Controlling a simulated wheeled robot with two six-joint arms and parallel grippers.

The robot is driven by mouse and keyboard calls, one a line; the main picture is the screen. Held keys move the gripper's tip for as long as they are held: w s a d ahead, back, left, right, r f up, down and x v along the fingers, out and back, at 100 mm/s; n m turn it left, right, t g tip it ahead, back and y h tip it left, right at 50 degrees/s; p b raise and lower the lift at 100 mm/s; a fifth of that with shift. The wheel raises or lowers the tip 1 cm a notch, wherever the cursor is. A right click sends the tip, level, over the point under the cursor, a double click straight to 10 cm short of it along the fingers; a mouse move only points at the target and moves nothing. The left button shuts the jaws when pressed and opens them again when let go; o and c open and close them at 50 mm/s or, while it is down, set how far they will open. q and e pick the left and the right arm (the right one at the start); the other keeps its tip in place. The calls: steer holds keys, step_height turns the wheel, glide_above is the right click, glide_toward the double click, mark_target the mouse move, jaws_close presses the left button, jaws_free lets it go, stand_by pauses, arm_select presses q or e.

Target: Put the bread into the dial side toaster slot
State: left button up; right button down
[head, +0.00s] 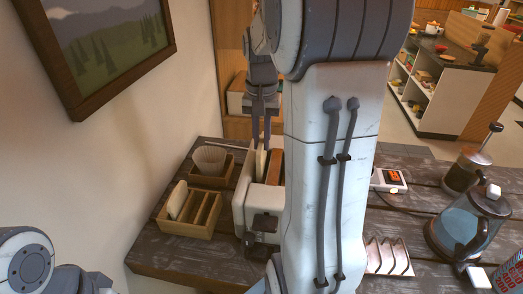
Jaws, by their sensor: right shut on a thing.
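The white toaster (239,190) stands on the dark table, partly hidden behind my right arm. My right gripper (261,146) points down over it. It is shut on a pale slice of bread (261,164), held upright at the toaster's top; I cannot tell how far it is in a slot. A brown upright piece shows just right of the bread. The dial cannot be made out. Another pale slice (178,198) stands in a wooden rack (186,228) left of the toaster. Only part of my left arm shows at the lower left, without its gripper.
A wooden tray with paper filters (209,160) stands behind the rack. At right are a small scale with an orange display (388,180), a metal rack (388,256), a blue glass kettle (468,230) and a French press (464,172). A wall borders the table's left.

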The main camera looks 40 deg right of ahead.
step_height(320, 180, down, 3)
steer(key=shift+f, duration=0.1)
steer(key=shift+f, duration=0.65)
steer(key=c, duration=0.9)
jaws_free()
steer(key=shift+o, duration=0.2)
